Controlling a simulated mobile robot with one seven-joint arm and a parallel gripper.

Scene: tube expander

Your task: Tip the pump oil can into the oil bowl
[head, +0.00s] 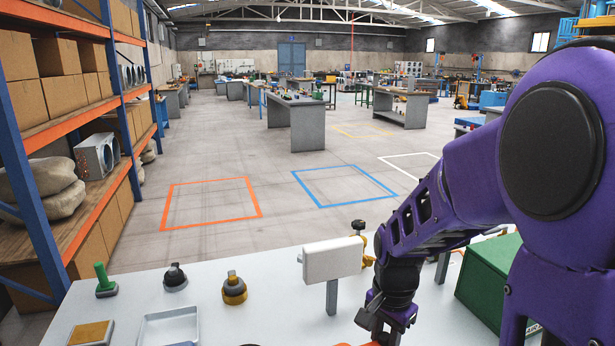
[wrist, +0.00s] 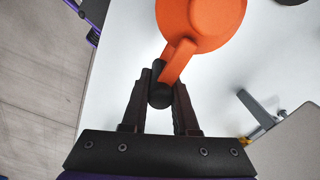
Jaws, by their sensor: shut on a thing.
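An orange round-bodied thing, which I take for the pump oil can (wrist: 200,22), is at the top of the wrist view. An orange arm runs from it to a black cylindrical grip (wrist: 160,94). My gripper (wrist: 162,80) is shut on this grip, one finger on each side. In the head view my gripper (head: 383,326) is low at the bottom edge, over the white table. Only a sliver of orange shows there, and the rest of the can is cut off. I cannot make out an oil bowl for certain in either view.
On the white table (head: 270,318) stand a grey-white panel on a post (head: 332,262), a green-handled piece (head: 105,282), a black knob (head: 175,277), a yellow-black fitting (head: 234,288) and a shallow tray (head: 168,328). A green box (head: 490,275) is at the right.

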